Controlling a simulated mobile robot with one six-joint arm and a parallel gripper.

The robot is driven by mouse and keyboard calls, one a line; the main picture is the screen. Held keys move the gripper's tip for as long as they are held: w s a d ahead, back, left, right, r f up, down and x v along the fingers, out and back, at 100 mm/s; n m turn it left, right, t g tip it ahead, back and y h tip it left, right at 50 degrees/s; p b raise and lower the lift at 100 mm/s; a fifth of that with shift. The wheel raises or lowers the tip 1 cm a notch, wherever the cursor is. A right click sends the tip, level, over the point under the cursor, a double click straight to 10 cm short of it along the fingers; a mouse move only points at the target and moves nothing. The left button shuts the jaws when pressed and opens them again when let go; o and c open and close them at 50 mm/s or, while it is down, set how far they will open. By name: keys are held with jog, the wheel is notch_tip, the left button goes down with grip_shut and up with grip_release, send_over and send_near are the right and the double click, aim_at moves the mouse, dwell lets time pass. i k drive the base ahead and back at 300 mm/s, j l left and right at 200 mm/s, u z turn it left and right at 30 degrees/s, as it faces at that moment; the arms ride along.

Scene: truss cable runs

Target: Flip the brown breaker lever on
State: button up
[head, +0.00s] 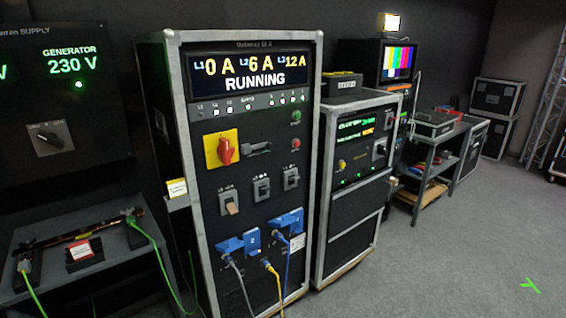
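The breaker with the brown lever (231,208) is on the front panel of the tall black rack cabinet (312,120), leftmost in a row of three. Its tan-brown lever hangs downward. The two other breakers, the middle one (261,189) and the right one (291,178), have dark levers whose position is too small to tell. My gripper is not in view.
A red rotary switch on a yellow plate (221,148) sits above the breakers. Blue sockets with plugged cables (285,222) are below. A low table with a copper bar (80,235) stands left; a second rack (350,215) stands right.

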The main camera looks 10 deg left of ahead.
aim_at(231, 208)
jog(key=i+j+z, duration=0.15)
jog(key=i+j, duration=0.8)
jog(key=i, duration=0.1)
